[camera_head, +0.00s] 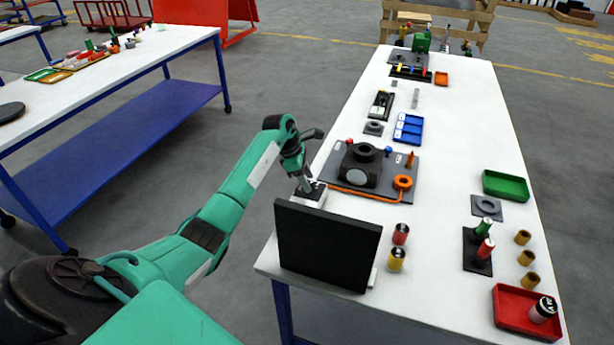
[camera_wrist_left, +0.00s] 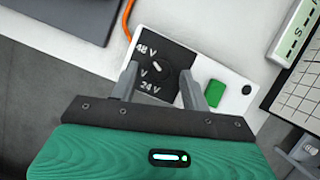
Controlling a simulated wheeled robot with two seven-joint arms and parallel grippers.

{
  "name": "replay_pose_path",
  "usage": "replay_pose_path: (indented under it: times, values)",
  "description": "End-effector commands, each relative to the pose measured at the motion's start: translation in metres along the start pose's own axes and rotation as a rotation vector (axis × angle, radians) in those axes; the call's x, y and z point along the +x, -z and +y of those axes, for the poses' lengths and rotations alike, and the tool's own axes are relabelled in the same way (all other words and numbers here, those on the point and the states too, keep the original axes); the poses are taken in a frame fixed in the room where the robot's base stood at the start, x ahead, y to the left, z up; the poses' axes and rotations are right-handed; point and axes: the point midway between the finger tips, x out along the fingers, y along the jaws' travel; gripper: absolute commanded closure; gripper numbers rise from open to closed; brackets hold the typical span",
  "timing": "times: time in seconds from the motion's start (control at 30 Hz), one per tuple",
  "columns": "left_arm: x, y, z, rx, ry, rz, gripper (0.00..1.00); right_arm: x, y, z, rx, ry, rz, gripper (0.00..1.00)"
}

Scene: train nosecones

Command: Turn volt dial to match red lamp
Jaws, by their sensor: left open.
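The volt dial (camera_wrist_left: 157,69) is a round black knob with a white pointer line on a black plate of a white box. The pointer slants to the upper left. Labels beside it read 48 V and 24 V; a middle label is partly hidden by a finger. My left gripper (camera_wrist_left: 158,88) is open, its fingers on either side of the dial; I cannot tell whether they touch it. In the head view the left gripper (camera_head: 306,188) is at the small white box (camera_head: 311,199) on the table's left edge. I cannot make out a lit red lamp. My right gripper is not in view.
A green button (camera_wrist_left: 215,94) sits on the box beside the right finger. A black upright panel (camera_head: 327,245) stands close in front of the box. An orange cable (camera_head: 352,192) runs to a grey plate (camera_head: 340,181) with a black fixture. Red and yellow cylinders (camera_head: 397,258) stand nearby.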

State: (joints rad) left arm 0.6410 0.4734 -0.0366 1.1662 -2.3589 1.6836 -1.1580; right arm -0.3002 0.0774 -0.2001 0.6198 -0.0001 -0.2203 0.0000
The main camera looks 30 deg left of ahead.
Motion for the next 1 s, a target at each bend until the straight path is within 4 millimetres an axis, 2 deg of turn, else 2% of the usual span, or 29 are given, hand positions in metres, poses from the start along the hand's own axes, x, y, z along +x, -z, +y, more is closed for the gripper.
replay_pose_path:
  times: [0.33, 0.37, 0.57, 0.77, 1.0]
  values:
    - [0.005, 0.0, 0.0, 0.001, 0.0, -0.001, 0.53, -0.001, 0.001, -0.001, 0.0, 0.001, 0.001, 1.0]
    - [0.005, 0.0, 0.0, 0.001, 0.0, -0.001, 0.57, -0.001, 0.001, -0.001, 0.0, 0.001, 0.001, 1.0]
    - [0.005, 0.0, 0.0, 0.001, 0.0, 0.0, 0.96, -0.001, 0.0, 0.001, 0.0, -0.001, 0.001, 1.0]
    - [0.005, 0.001, 0.0, -0.004, -0.003, 0.001, 0.98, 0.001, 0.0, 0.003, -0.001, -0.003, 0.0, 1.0]
    - [0.008, 0.003, 0.0, -0.053, -0.026, 0.005, 0.98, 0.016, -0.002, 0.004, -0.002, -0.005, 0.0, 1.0]
